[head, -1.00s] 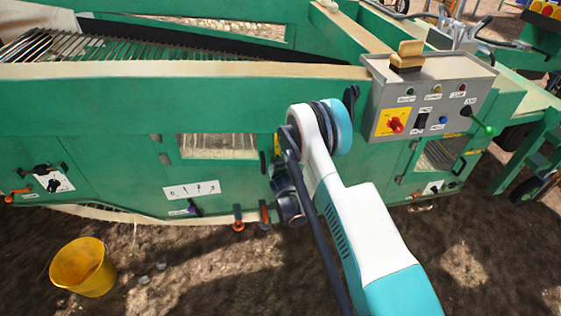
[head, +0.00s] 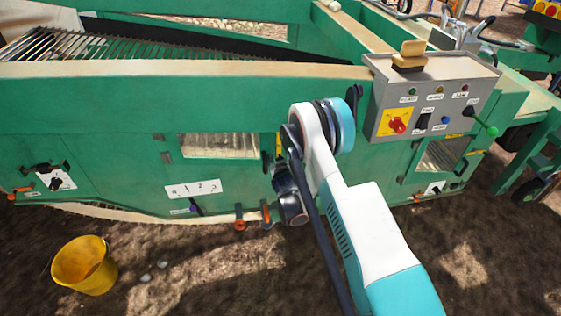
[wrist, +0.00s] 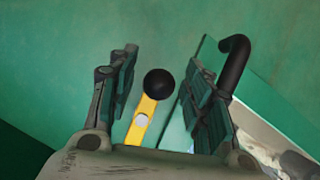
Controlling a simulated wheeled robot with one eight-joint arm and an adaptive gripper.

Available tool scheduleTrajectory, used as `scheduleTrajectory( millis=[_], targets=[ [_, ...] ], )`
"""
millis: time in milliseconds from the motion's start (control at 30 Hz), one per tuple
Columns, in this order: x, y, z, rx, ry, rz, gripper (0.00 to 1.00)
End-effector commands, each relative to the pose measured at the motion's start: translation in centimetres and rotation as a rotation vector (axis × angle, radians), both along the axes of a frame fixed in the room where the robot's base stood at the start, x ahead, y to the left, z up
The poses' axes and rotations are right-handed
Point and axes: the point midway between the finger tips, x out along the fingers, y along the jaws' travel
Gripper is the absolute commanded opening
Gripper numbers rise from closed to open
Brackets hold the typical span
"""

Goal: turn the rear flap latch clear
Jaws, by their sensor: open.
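A yellow latch lever (wrist: 146,112) with a round black knob (wrist: 158,83) and a pale pivot bolt stands between my jaws in the wrist view. My gripper (wrist: 158,75) is open, with one finger on each side of the knob. I see gaps at both sides and no clear contact. The lever leans slightly right toward its knob. A black bent handle (wrist: 235,62) on the pale-edged flap (wrist: 250,95) is just beyond the right finger. In the head view a strip of the yellow lever (head: 278,144) shows left of my arm, which hides most of the gripper.
A windowed opening (head: 220,145) and a label plate (head: 193,189) are left of my arm. Orange-handled clamps (head: 240,222) hang below. A grey control box (head: 432,95) with a red knob stands to the right. A yellow bucket (head: 85,268) sits on bare soil.

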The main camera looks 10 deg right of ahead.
Motion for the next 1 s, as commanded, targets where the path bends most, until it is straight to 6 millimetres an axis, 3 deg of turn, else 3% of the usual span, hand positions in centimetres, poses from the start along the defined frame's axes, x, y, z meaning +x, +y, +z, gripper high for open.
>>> scheduleTrajectory(
  millis=[600,1000],
  targets=[
    [0.0,0.0,8.6,0.0,0.0,0.0,0.46],
    [0.0,0.0,9.8,0.0,0.0,0.0,0.46]
  ],
)
